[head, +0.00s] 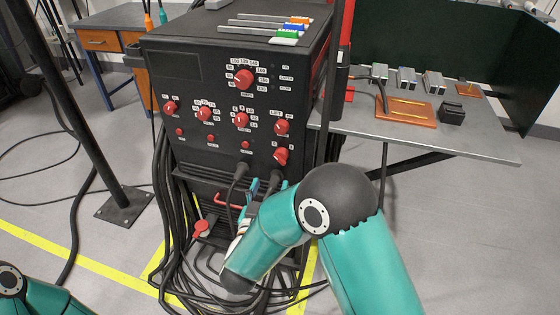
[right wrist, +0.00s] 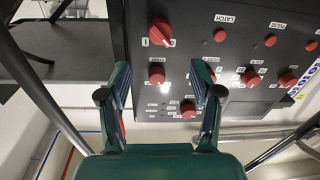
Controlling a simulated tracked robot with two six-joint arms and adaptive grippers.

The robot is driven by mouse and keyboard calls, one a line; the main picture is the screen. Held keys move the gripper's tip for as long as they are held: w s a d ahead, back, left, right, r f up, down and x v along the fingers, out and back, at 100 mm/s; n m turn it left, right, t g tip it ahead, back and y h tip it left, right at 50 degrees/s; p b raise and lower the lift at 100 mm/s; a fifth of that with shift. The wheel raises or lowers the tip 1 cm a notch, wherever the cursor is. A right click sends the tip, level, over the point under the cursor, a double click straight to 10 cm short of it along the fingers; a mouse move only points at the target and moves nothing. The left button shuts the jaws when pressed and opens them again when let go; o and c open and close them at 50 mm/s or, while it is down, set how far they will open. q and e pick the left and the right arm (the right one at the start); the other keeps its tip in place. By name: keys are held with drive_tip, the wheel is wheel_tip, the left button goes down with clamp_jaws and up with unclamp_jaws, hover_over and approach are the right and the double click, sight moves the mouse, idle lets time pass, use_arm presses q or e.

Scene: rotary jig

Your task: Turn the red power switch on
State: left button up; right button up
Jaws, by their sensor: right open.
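The red power switch (head: 281,156) is most likely the rotary knob at the lower right of the black machine's (head: 190,130) front panel. In the right wrist view this knob (right wrist: 160,32) shows at the top, beyond the fingertips, with small white labels beside it. I cannot tell its setting for sure. My right gripper (head: 263,187) is below the knob in the head view, partly hidden by my own arm. In the right wrist view the gripper (right wrist: 160,77) has its two fingers apart with nothing between them. My left gripper is out of view.
Other red knobs (head: 241,119) and small red buttons (head: 245,145) sit close by on the panel. Black cables (head: 238,175) plug in below it. A red lever (head: 201,229) is low at the left. A grey table (head: 455,145) with parts stands at the right.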

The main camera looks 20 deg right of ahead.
sight(279, 161)
drive_tip(key=x, duration=1)
drive_tip(key=shift+w+d, duration=0.15)
drive_tip(key=shift+w, duration=0.15)
drive_tip(key=c, duration=1.1)
drive_tip(key=shift+f+m+b, duration=0.15)
drive_tip(key=shift+m+b, duration=0.35)
drive_tip(key=shift+b, duration=0.45)
drive_tip(key=shift+c, duration=0.2)
drive_tip(key=m+b, duration=0.5)
drive_tip(key=b, duration=0.1)
drive_tip(key=m+b, duration=0.5)
drive_tip(key=b, duration=0.1)
drive_tip(key=m+h+b, duration=0.1)
drive_tip(key=m+b, duration=0.4)
drive_tip(key=b, duration=0.2)
drive_tip(key=shift+s+f, duration=0.1)
drive_tip(key=shift+f, duration=0.25)
drive_tip(key=shift+d+r+m+b, duration=0.1)
drive_tip(key=shift+m+b, duration=1.1)
drive_tip(key=shift+m, duration=0.2)
